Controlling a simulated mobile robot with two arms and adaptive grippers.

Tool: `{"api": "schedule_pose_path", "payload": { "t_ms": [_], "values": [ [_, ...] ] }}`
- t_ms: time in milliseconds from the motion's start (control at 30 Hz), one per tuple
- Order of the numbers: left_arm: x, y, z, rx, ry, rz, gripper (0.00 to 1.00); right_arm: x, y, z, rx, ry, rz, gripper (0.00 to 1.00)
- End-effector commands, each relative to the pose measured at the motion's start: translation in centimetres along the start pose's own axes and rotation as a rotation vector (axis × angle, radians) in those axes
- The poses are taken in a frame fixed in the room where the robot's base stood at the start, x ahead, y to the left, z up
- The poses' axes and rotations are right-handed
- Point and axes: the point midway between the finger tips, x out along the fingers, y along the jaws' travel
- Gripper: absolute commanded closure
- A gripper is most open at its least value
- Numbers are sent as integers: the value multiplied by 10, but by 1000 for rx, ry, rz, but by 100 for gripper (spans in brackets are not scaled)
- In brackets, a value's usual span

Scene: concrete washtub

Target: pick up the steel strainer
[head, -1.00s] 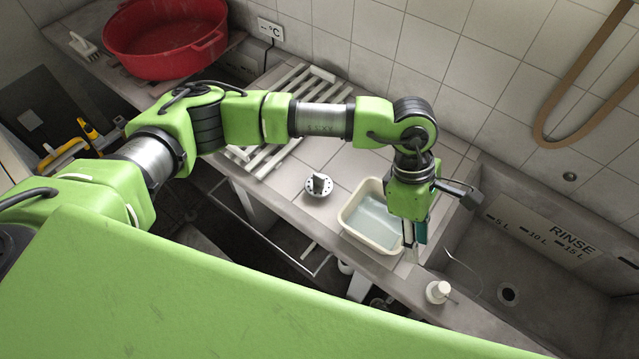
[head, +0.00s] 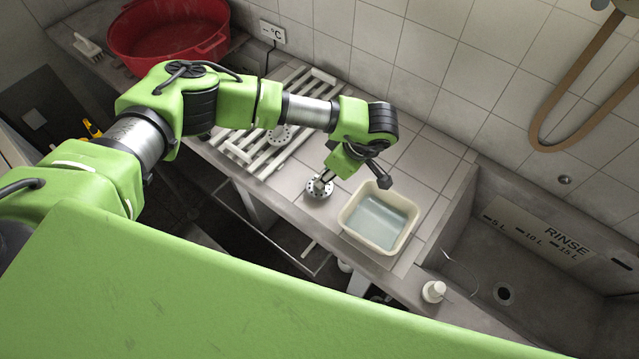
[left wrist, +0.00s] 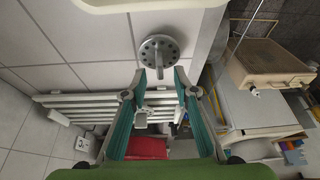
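The steel strainer (head: 319,191) is a small round disc with holes and an upright grey grip. It stands on the tiled counter between the slatted rack and the pale basin. In the left wrist view the strainer (left wrist: 160,50) shows whole, just beyond the fingertips, its grip roughly centred between them. My left gripper (left wrist: 161,76) is open and empty, its two teal fingers spread apart. In the head view the left gripper (head: 325,176) is right at the strainer and partly covers it; contact cannot be told. My right gripper is not in view.
The pale basin (head: 347,219) of water stands close right of the strainer. A white slatted rack (head: 250,160) lies to the left, with another holed disc (head: 279,138) on it, partly hidden. A red tub (head: 125,40), a soap dispenser (head: 433,291) and the sink (head: 470,285) are farther off.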

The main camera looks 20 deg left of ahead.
Motion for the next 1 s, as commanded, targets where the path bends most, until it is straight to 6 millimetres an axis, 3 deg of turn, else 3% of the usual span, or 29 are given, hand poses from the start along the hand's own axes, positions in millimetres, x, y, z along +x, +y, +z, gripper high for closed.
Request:
{"api": "schedule_pose_path", "payload": {
  "t_ms": [200,333,633,733,767,1000],
  "values": [
    [26,-1,-6,-2,1,-7,73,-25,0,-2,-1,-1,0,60],
    [44,0,-4,-1,0,-4,73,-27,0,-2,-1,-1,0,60],
    [51,1,-3,0,-1,-1,73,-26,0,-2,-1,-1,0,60],
    [51,1,-3,-1,-1,-1,96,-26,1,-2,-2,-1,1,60],
    [51,1,-3,-1,-1,-1,100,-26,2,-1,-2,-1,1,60],
    [51,1,-4,-1,-1,-1,100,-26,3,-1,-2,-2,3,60]
  ]
}}
